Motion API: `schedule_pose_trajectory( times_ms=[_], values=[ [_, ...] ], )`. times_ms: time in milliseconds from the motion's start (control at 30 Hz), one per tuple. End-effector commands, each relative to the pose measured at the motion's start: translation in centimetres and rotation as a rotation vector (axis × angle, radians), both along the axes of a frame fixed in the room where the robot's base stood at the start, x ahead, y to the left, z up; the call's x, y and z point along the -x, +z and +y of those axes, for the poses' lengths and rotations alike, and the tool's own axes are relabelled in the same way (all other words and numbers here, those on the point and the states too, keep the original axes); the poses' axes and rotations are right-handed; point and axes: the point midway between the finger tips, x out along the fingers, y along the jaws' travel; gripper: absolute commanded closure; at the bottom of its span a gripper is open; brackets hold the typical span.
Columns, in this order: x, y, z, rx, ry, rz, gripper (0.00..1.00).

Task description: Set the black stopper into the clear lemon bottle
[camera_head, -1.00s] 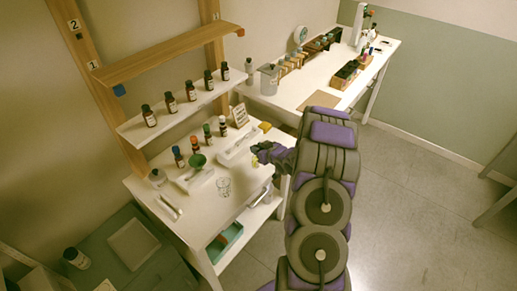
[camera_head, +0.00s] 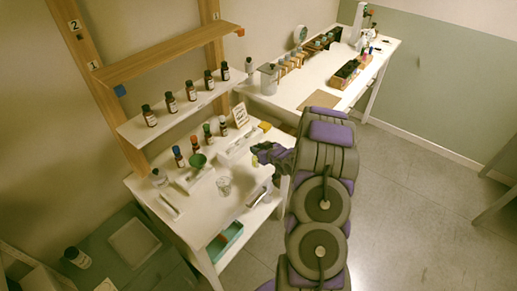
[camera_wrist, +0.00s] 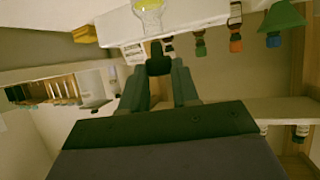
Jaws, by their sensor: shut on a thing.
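My gripper (camera_wrist: 158,85) is shut on the black stopper (camera_wrist: 159,64), whose narrow end points away from the fingers. The clear lemon bottle (camera_wrist: 149,16) holds yellow liquid and shows at the top of the wrist view, cut off by the frame edge. The stopper's tip lies close to the bottle's neck in that view; I cannot tell whether they touch. In the head view my gripper (camera_head: 260,153) is over the right side of the white bench, and the bottle is mostly hidden by it.
A green funnel (camera_head: 197,160), a glass beaker (camera_head: 223,184) and several dark bottles stand on the bench (camera_head: 215,215). A shelf (camera_head: 185,112) above holds more dark bottles. A second table (camera_head: 315,85) stands at the back with crates and tools.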

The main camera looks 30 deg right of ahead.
Motion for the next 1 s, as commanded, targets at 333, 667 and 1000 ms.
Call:
schedule_pose_trajectory(
  times_ms=[333, 667, 1000],
  values=[
    [0.0, -0.9, 0.0, 0.000, 0.000, 0.000, 0.99],
    [0.0, -1.6, 0.0, 0.000, 0.000, 0.000, 0.99],
    [0.0, -2.3, 0.0, 0.000, 0.000, 0.000, 0.99]
  ],
)
